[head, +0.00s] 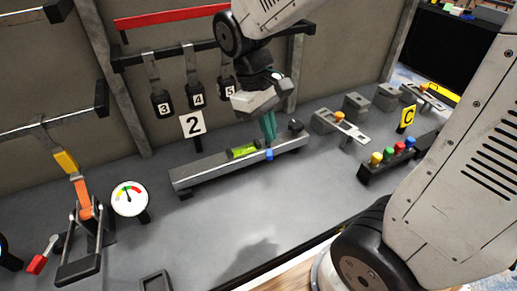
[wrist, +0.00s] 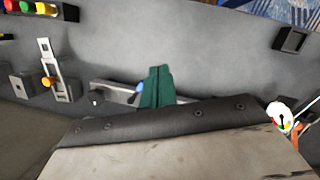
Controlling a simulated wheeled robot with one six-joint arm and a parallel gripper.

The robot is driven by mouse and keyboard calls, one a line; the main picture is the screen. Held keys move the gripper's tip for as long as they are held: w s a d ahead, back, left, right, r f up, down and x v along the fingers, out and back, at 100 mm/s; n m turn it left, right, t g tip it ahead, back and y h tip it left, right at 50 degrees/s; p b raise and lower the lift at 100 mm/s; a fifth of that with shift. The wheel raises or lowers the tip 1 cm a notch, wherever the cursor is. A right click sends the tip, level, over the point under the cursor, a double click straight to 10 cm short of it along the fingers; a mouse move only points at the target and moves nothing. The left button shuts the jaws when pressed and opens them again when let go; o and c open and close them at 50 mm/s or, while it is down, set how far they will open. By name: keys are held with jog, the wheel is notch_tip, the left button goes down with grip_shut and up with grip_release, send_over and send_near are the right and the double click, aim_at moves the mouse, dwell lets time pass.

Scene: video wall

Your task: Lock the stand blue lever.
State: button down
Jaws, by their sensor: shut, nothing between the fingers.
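A long grey rail stand (head: 205,176) lies on the bench with a green level vial (head: 243,151) on it. A small blue lever end (head: 269,154) sticks out at the front side of the rail, right of the vial. My gripper (head: 269,138) has teal fingers, shut and empty, pointing down at the rail just behind the blue part. In the wrist view the fingers (wrist: 156,88) cover part of the rail, and a bit of the blue lever (wrist: 139,89) shows left of them. I cannot tell whether the fingers touch the lever.
A row of coloured buttons (head: 391,154) and a metal latch plate (head: 343,126) stand at the right. A dial gauge (head: 129,198) and an orange-handled clamp (head: 84,205) stand at the left. A number 2 sign (head: 192,125) stands behind the rail.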

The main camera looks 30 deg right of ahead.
aim_at(269, 148)
jog(key=w+a+f+n+h, duration=0.1)
jog(key=w+a+f+n, duration=0.1)
jog(key=w+f+n, duration=0.2)
jog(key=w+a+f+n+h, duration=0.1)
jog(key=w+f+n, duration=0.3)
jog(key=w, duration=0.7)
jog(key=shift+a+f+n+t, duration=0.2)
jog(key=shift+a+n+t, duration=0.1)
jog(key=shift+a, duration=0.05)
jog(key=s+d+f, duration=0.3)
jog(key=d+f, duration=0.4)
jog(key=f, duration=0.2)
jog(key=shift+s+f, duration=0.15)
